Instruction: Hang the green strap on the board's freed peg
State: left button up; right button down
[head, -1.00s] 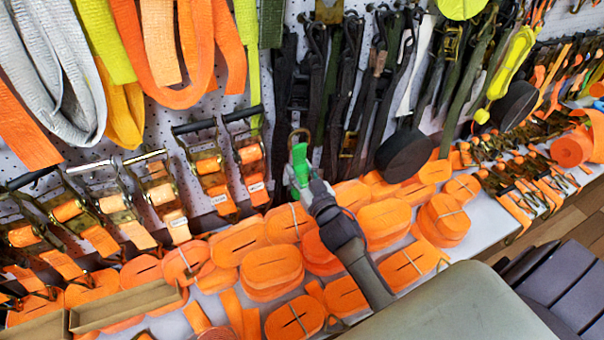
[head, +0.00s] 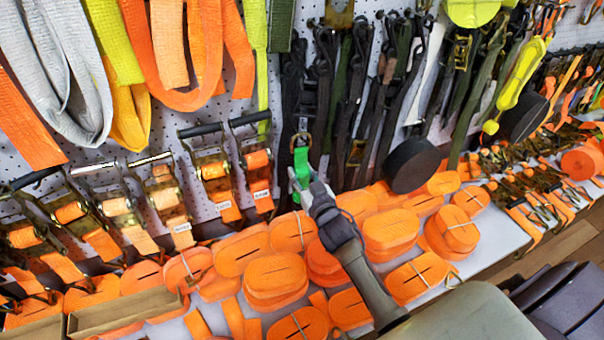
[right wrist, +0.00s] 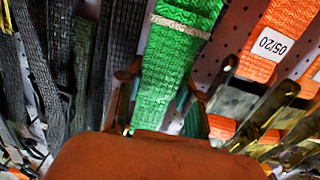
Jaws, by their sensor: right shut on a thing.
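My right gripper (head: 302,178) is shut on the green strap (head: 301,160), which stands up out of the jaws in front of the hanging dark straps. A metal ring-like piece (head: 300,138) shows just above the green strap. In the right wrist view the green strap (right wrist: 168,65) runs upward from between the fingers of my right gripper (right wrist: 163,105), with a pale band across it. The board (head: 165,128) is white and perforated. I cannot make out a bare peg, or whether the strap touches the board. My left gripper is not in view.
Dark straps (head: 340,95) hang close behind the gripper. Ratchet buckles (head: 212,170) hang to its left, and a black roll (head: 412,165) is to its right. Orange strap rolls (head: 272,275) crowd the shelf below, near my forearm. Orange strap loops (head: 180,98) hang at upper left.

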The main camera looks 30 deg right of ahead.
dwell(0.3)
jog(key=c, duration=0.7)
grip_release()
jog(key=s, duration=1.2)
jog(key=shift+a+r, duration=0.15)
jog(key=shift+a, duration=0.25)
